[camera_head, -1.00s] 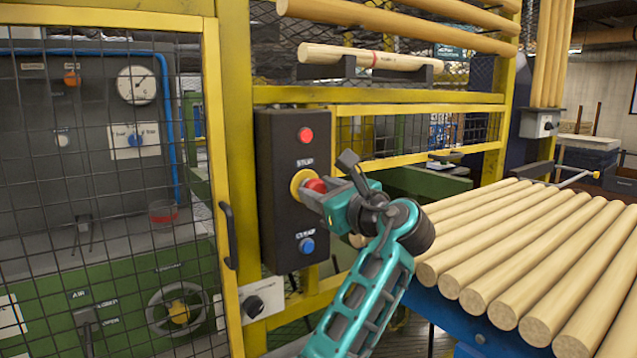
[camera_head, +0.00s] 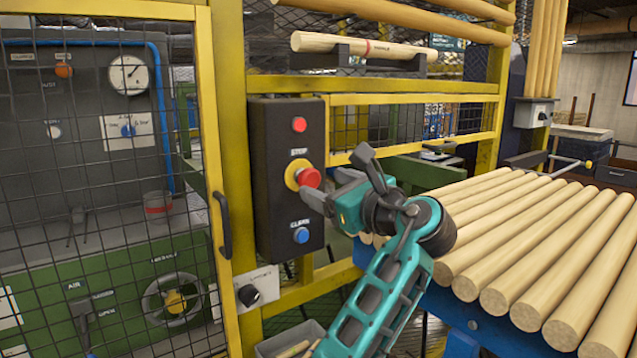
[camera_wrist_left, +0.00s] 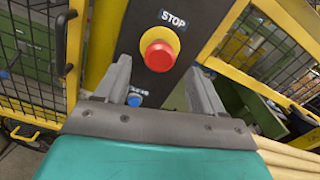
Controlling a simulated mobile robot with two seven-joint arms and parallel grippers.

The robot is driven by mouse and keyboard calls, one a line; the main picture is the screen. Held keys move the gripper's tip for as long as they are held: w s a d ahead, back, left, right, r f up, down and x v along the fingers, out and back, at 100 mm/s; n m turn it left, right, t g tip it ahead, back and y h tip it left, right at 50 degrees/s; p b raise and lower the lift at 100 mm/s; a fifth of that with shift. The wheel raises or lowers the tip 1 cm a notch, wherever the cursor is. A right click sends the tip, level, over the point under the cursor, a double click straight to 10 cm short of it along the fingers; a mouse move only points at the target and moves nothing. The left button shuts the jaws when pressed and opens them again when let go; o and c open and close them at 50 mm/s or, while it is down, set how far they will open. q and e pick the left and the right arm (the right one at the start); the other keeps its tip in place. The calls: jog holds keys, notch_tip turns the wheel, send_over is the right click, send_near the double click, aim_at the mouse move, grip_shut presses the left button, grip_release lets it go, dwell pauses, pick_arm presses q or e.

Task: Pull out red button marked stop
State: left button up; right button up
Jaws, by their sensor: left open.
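The red stop button (camera_head: 308,178) is a mushroom head on a yellow collar, under the word STOP on a black control box (camera_head: 262,185). In the left wrist view the red button (camera_wrist_left: 160,56) shows between and beyond the fingertips, with the STOP label above it. My left gripper (camera_head: 322,188) is open and empty, just right of the button in the head view. In the left wrist view its two fingers (camera_wrist_left: 164,80) stand apart, one on each side below the button. Whether a finger touches the button I cannot tell. My right gripper is not in view.
A small red light (camera_head: 299,125) is above the button and a blue button (camera_head: 301,235) below it. A yellow mesh door with a black handle (camera_head: 222,225) is to the left. Wooden rods (camera_head: 540,250) lie on a blue table to the right.

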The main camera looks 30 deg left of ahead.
pick_arm(q)
jog(key=v, duration=0.9)
jog(key=shift+d+f, duration=0.1)
